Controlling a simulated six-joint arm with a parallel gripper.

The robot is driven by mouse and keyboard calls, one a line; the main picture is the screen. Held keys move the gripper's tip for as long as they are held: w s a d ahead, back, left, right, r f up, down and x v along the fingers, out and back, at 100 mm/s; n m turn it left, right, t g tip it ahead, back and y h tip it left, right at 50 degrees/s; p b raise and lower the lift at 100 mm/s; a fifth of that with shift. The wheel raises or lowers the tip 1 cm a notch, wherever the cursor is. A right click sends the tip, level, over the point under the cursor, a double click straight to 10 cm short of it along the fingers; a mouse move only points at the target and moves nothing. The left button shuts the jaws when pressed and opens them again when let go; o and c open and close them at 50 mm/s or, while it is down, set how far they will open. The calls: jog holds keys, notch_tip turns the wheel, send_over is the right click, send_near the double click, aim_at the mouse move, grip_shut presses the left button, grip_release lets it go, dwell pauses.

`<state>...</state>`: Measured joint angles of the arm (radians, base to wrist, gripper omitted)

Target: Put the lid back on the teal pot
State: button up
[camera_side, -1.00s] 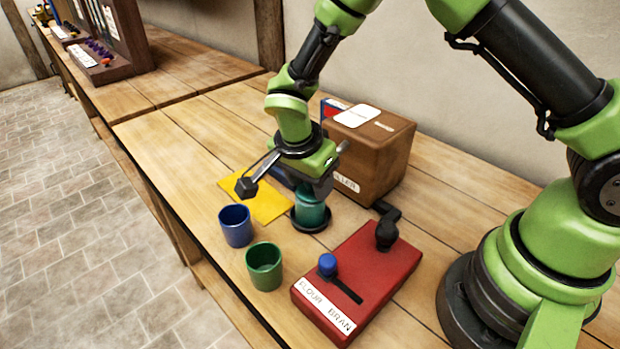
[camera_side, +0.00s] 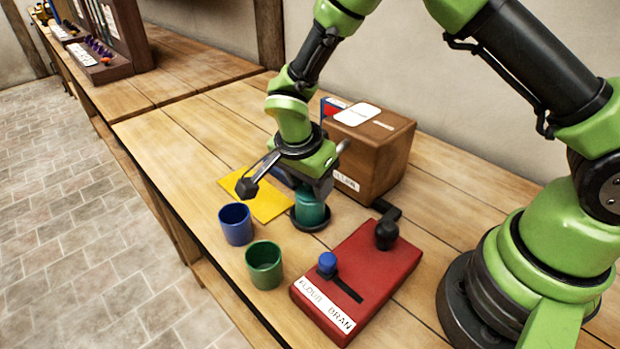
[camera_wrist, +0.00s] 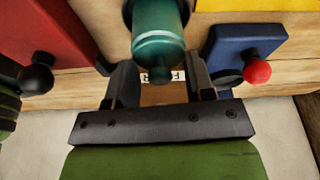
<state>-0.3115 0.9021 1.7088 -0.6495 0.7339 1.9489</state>
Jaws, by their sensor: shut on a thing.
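The teal pot (camera_side: 310,212) stands upright on a dark saucer (camera_side: 325,226) in the side view, directly below my gripper (camera_side: 316,190). A rounded teal top, which looks like the lid (camera_wrist: 158,45), shows at the pot's near end in the wrist view. The tips of my gripper (camera_wrist: 160,70) are on either side of it, shut on it. The lid seems to rest on the pot, but the fingers hide part of the seam in the side view, so I cannot tell whether it is fully seated.
A blue cup (camera_side: 236,226) and a green cup (camera_side: 264,266) stand left of the pot. A red box with levers (camera_side: 375,275) lies right, a brown wooden box (camera_side: 372,160) behind. A yellow sheet (camera_side: 265,205) and a blue block with red knob (camera_wrist: 245,45) are close by.

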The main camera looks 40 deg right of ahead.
jog(key=o, duration=1.4)
jog(key=shift+r, duration=3.55)
grip_shut()
jog(key=shift+f, duration=0.15)
jog(key=shift+f, duration=2.2)
